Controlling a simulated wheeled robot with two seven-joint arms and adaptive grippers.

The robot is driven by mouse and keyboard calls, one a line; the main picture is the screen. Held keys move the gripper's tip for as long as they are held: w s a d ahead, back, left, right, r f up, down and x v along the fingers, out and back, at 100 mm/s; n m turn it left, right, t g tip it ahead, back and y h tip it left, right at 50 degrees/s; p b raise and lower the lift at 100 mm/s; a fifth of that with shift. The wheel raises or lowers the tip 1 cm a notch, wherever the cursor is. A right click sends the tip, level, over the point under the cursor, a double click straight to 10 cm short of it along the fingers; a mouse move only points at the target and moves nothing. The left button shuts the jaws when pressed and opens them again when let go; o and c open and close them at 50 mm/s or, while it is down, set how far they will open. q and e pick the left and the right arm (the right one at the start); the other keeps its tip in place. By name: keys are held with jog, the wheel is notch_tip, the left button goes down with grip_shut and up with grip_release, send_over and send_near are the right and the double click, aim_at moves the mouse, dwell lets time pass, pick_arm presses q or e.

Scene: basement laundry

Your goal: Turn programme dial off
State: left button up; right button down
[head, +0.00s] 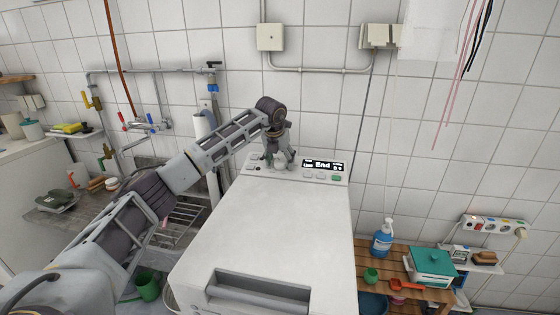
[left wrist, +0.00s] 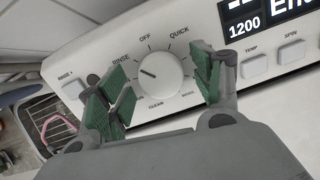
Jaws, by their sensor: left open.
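The programme dial (left wrist: 163,76) is a round white knob on the machine's white control panel (left wrist: 100,60). Its dark pointer line points left and slightly up, roughly towards the RINSE label; the OFF label (left wrist: 145,38) stands above the dial. My left gripper (left wrist: 164,88) is open, with green-padded fingers on the left and right of the dial; I cannot tell if they touch it. In the head view my left gripper (head: 279,160) is at the panel's left part and mostly hides the dial. My right gripper is not in view.
The lit display (head: 323,165) reads "End", with buttons below it. The white machine's top (head: 270,215) is clear. A wooden shelf at right holds a blue bottle (head: 383,238) and a teal-lidded box (head: 431,265). Pipes and a sink area lie at left.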

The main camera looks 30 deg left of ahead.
pick_arm(q)
jog(key=shift+c, duration=0.5)
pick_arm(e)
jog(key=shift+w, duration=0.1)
pick_arm(q)
jog(key=c, duration=0.9)
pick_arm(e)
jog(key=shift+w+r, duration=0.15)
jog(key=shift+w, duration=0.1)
pick_arm(q)
jog(key=shift+c, duration=0.2)
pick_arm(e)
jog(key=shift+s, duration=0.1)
pick_arm(q)
jog(key=m+p, duration=0.3)
jog(key=shift+r, duration=0.15)
jog(key=m+p, duration=0.3)
jog(key=shift+m+h, duration=0.3)
jog(key=shift+w+m+p, duration=0.1)
jog(key=shift+m+p, duration=0.5)
jog(key=shift+m, duration=0.1)
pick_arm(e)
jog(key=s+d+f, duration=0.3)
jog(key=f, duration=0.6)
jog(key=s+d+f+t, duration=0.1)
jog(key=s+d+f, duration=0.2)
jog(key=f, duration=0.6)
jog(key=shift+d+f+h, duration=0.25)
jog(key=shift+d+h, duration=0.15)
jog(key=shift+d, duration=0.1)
